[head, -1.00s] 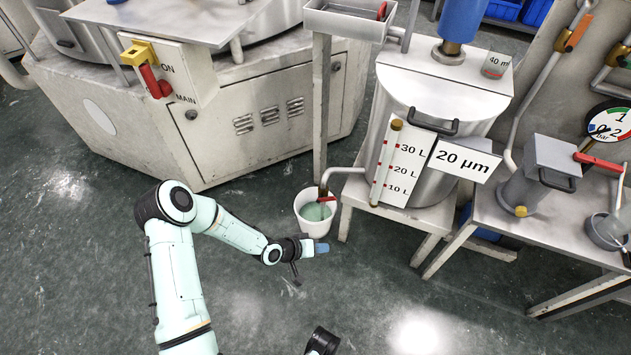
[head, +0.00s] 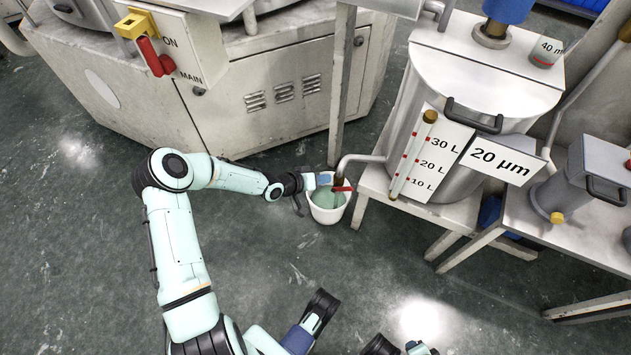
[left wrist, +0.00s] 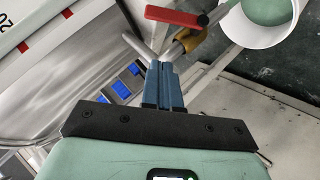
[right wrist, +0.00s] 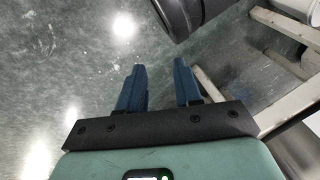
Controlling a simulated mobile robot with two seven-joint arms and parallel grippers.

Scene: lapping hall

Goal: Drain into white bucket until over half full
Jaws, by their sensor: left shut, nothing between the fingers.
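The white bucket (head: 316,212) stands on the floor under the steel tank's (head: 408,105) outlet pipe (head: 360,158), with pale green liquid inside. Its exact fill level is hard to judge. The red valve lever (head: 342,189) shows over the bucket. My left gripper (head: 325,180) is shut and empty, close beside the lever. In the left wrist view its fingertips (left wrist: 163,66) lie below the red lever (left wrist: 172,16) and brass valve (left wrist: 190,40), apart from the lever; the bucket (left wrist: 226,28) is at top right. My right gripper (right wrist: 158,70) is open and empty above the floor.
A sight gauge (head: 412,155) marked 10, 20 and 30 L and a "20 µm" sign (head: 500,162) are on the tank. The tank's stand (head: 450,208) and a bench to the right are close. A machine cabinet (head: 270,95) stands behind. Floor (head: 90,250) is clear at left.

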